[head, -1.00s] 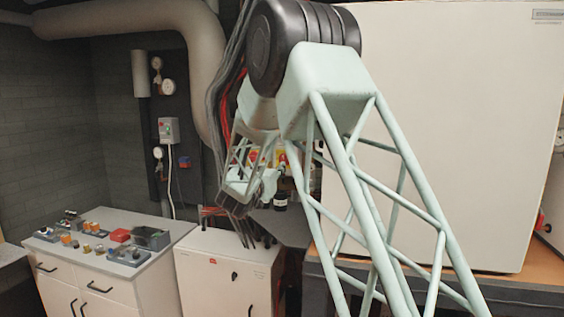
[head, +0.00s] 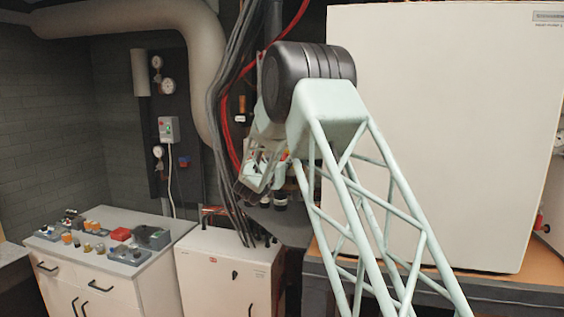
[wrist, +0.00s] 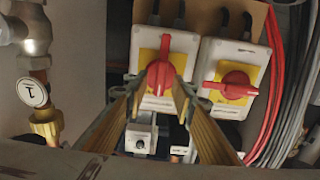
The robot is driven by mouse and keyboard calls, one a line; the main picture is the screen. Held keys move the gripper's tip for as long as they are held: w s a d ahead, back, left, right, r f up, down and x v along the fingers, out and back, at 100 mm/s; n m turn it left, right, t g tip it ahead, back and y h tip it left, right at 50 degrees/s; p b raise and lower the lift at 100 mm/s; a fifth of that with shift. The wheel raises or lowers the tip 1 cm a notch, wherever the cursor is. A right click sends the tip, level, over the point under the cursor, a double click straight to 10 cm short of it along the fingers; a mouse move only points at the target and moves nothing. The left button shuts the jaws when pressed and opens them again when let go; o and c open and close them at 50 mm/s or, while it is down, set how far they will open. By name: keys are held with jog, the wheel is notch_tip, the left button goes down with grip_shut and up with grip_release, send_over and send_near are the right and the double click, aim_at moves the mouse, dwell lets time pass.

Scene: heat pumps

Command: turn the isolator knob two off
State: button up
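Two isolator switches with yellow plates sit side by side in the wrist view. The left red knob (wrist: 160,78) stands upright, and the right red knob (wrist: 232,87) lies level. I cannot read which is number two. My gripper (wrist: 158,92) is open, with its bronze fingers on either side of the left knob's lower part. In the head view, my arm mostly hides the switches and gripper.
Red and grey cables (wrist: 292,80) run close to the right of the switches. A brass valve with a round gauge or tag (wrist: 33,92) is at the left. A small box with a dial (wrist: 140,140) sits below. A large white cabinet (head: 440,120) stands right of my arm.

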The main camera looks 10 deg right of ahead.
jog(key=shift+c, duration=0.9)
grip_shut()
jog(key=shift+n+p, duration=0.35)
jog(key=shift+n, duration=0.15)
jog(key=n+p, duration=0.2)
jog(key=n, duration=0.1)
jog(key=shift+w+a+r, duration=0.1)
jog(key=n+p, duration=0.2)
jog(key=n, duration=0.2)
jog(key=n+p, duration=0.3)
jog(key=n, duration=0.2)
jog(key=n+p, duration=0.2)
jog(key=n, duration=0.2)
jog(key=shift+w+a+f+n, duration=0.1)
jog(key=shift+a+f+n, duration=0.1)
jog(key=shift+f+n, duration=0.2)
